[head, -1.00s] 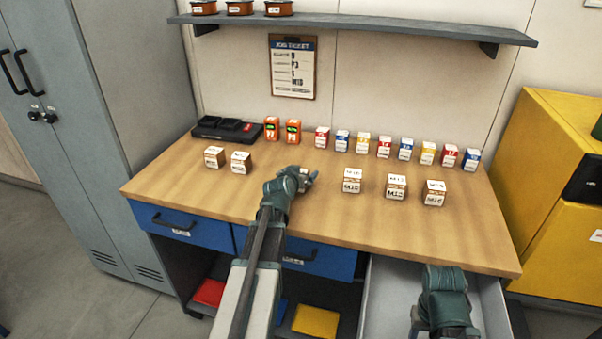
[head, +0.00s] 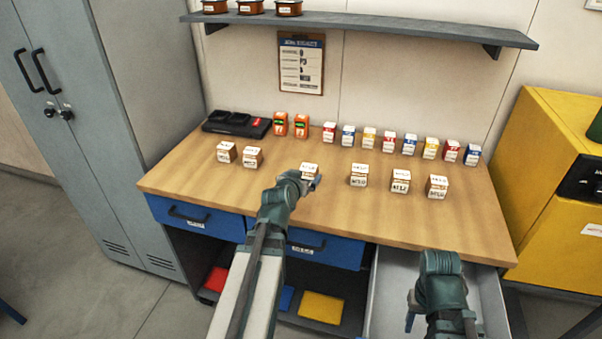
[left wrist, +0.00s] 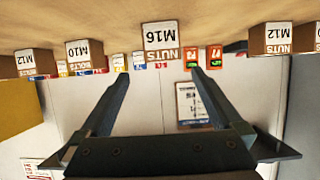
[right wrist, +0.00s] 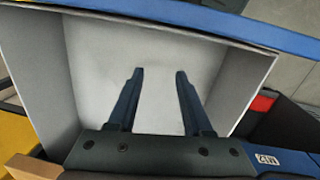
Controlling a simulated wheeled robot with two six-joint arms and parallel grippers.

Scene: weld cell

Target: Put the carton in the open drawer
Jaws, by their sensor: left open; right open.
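A small brown-and-white carton (head: 310,169) stands on the bench just beyond my left gripper (head: 315,183). In the left wrist view, which is upside down, a carton marked M16 NUTS (left wrist: 161,38) sits ahead of the open, empty fingers (left wrist: 160,76), centred between them and apart from them. Similar cartons stand on both sides, including M10 (left wrist: 84,52) and M12 (left wrist: 270,38). The open drawer (head: 400,262) is at the bench's lower right. My right gripper is open and empty above it; its fingers (right wrist: 160,75) show against the bare grey drawer floor (right wrist: 150,55).
A row of small coloured boxes (head: 390,143), two orange devices (head: 290,124) and a black charger (head: 236,124) stand at the bench's back. Shut blue drawers (head: 195,217) are at left. A shelf (head: 370,27) hangs above; a yellow cabinet (head: 545,180) stands at right.

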